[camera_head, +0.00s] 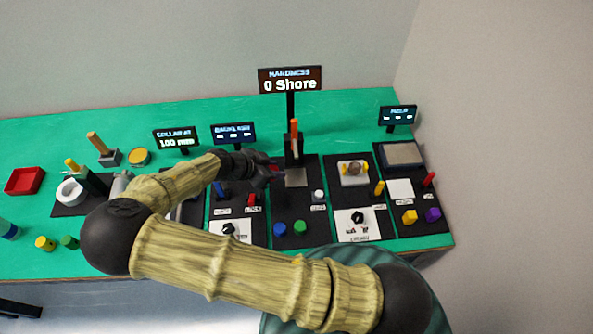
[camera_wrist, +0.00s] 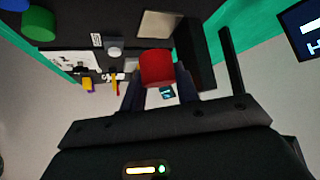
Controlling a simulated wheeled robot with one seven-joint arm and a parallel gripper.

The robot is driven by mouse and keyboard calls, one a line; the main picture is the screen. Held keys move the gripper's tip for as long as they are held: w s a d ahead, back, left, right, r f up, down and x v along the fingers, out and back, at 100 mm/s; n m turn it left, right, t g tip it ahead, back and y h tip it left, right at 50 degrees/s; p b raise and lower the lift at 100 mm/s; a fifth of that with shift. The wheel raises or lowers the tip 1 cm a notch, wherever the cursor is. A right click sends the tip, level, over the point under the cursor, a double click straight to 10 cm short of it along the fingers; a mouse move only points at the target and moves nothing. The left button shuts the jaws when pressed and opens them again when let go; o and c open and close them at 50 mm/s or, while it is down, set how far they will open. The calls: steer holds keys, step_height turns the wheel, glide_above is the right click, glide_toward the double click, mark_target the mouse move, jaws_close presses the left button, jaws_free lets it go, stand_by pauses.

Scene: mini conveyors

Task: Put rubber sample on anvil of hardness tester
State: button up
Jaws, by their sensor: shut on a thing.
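My gripper (camera_head: 270,168) is shut on a red cylindrical rubber sample (camera_wrist: 157,66), held between the two dark fingers in the wrist view. In the head view the sample is mostly hidden by my gripper. The hardness tester (camera_head: 293,148) is a dark upright stand with an orange lever, under a display reading 0 Shore. Its anvil (camera_head: 296,178) is a bare grey plate at its foot, just right of my gripper. The anvil (camera_wrist: 158,25) also shows in the wrist view, beyond the sample. The sample appears apart from the anvil.
A blue cylinder (camera_head: 279,229) and a green cylinder (camera_head: 299,227) stand on the same black mat, in front of the tester. A white knob (camera_head: 318,195) is right of them. Other stations with displays flank the tester on the green table (camera_head: 345,118).

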steer(key=p, duration=0.2)
glide_toward(297, 177)
steer(key=shift+s+a+f, duration=0.15)
steer(key=shift+a+f, duration=0.05)
steer(key=shift+f, duration=0.3)
steer(key=shift+s+a+f, duration=0.15)
steer(key=shift+a+f, duration=0.05)
steer(key=shift+f, duration=0.25)
steer(key=d, duration=0.1)
steer(key=w+d+p, duration=0.1)
steer(key=w+d, duration=0.1)
steer(key=d, duration=0.1)
steer(key=shift+w+f+p, duration=0.15)
steer(key=shift+f+p, duration=0.1)
steer(key=shift+p, duration=0.05)
steer(key=shift+a, duration=0.2)
steer(key=shift+d, duration=0.2)
steer(key=d+p, duration=0.1)
steer(key=w+d+p, duration=0.1)
steer(key=d, duration=0.1)
steer(key=shift+w+f+p, duration=0.35)
steer(key=shift+w+p, duration=0.05)
steer(key=shift+s+a+f, duration=0.1)
steer(key=shift+a+f, duration=0.05)
steer(key=shift+f, duration=0.15)
